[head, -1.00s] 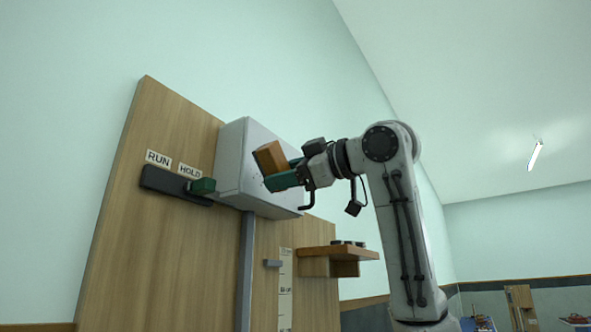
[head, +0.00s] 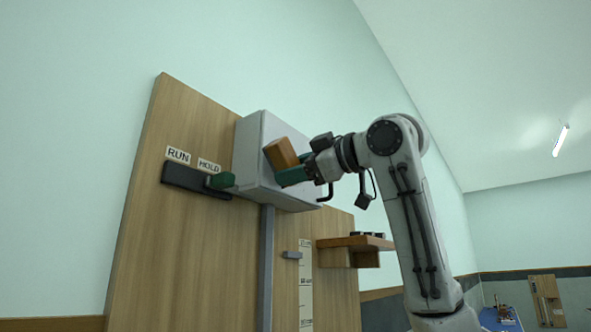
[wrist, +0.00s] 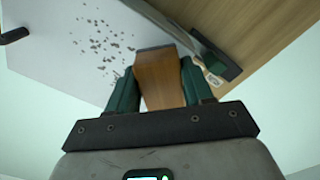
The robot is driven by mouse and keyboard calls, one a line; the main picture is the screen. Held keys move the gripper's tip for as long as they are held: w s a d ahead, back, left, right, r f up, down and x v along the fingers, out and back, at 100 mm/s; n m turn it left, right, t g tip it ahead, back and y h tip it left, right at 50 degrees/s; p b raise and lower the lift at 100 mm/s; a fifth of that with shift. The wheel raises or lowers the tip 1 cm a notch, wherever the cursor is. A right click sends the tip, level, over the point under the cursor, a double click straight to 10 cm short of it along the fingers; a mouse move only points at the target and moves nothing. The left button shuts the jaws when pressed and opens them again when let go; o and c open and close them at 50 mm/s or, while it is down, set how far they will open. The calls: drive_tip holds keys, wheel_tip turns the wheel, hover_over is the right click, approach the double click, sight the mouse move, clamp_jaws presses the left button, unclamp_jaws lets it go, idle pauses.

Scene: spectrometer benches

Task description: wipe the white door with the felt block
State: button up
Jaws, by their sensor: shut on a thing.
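The felt block (head: 281,153) is a brown wooden block with a dark far edge. My gripper (head: 290,168) is shut on it, with a green finger on each side. It also shows between the fingers in the wrist view (wrist: 160,78). The white door (head: 290,140) is the front of a grey-white box on the wooden board. In the wrist view the white door (wrist: 60,75) carries many dark specks, left of the block. The block's far end is at or very near the door; I cannot tell whether it touches.
A dark slider with a green handle (head: 221,181) sits left of the box, under RUN and HOLD labels. A small wooden shelf (head: 355,243) with dark round items is at lower right. A grey post (head: 266,265) runs below the box.

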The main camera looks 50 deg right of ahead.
sight(307, 183)
drive_tip(key=shift+w, duration=0.95)
drive_tip(key=shift+d, duration=2)
drive_tip(key=shift+w+d, duration=0.15)
drive_tip(key=shift+d, duration=1.85)
drive_tip(key=shift+w+d, duration=0.1)
drive_tip(key=shift+d, duration=1.85)
drive_tip(key=shift+s+r, duration=0.1)
drive_tip(key=shift+r, duration=0.75)
drive_tip(key=shift+a, duration=0.2)
